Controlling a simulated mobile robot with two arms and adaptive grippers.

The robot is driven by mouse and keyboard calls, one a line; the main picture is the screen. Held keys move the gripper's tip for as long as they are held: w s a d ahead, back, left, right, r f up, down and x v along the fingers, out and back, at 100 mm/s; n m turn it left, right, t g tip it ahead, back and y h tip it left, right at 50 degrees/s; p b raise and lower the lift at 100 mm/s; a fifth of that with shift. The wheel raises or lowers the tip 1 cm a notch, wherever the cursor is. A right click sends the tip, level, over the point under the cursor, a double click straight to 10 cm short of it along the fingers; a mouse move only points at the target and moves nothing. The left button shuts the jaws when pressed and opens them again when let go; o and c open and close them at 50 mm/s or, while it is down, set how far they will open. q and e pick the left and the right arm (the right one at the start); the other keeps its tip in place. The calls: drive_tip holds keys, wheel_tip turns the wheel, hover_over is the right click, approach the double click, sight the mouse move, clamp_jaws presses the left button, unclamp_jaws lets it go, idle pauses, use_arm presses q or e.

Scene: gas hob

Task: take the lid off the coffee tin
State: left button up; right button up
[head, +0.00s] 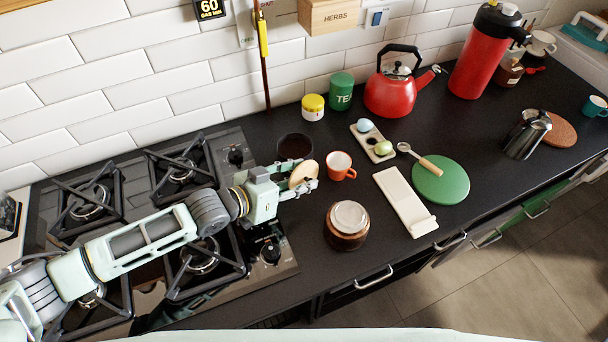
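My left gripper (305,176) reaches in from the left over the hob's right edge. It is closed around a round tan lid (302,173), held tilted on edge between the fingers. Just behind it stands a dark round container (295,146) with a dark top that looks open; it seems to be the coffee tin, though no label shows. The lid is apart from it, in front of its right side. The gripper and lid hide part of the container's lower side. My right gripper is not in view.
An orange mug (339,166) stands close right of the gripper. A brown jar with a pale top (347,226) is in front. A white rest (404,201), green round board (441,180) and red kettle (391,94) lie further right. Counter between jar and hob is clear.

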use_arm(q)
drive_tip(key=c, duration=1)
drive_tip(key=shift+o, duration=0.2)
drive_tip(key=shift+r, duration=0.5)
wheel_tip(320, 180, up, 2)
drive_tip(key=shift+w+r, duration=0.1)
drive_tip(key=shift+r, duration=0.1)
drive_tip(key=s+d+r+b, duration=0.1)
drive_tip(key=s+d+r, duration=0.65)
drive_tip(key=d, duration=0.25)
approach(299, 171)
wheel_tip(299, 171, up, 4)
drive_tip(key=s+d, duration=0.1)
drive_tip(key=s, duration=0.1)
drive_tip(key=s+a+r, duration=0.4)
drive_tip(key=a+r, duration=0.2)
drive_tip(key=a, duration=0.6)
drive_tip(key=shift+r+g, duration=0.15)
drive_tip(key=shift+g, duration=0.15)
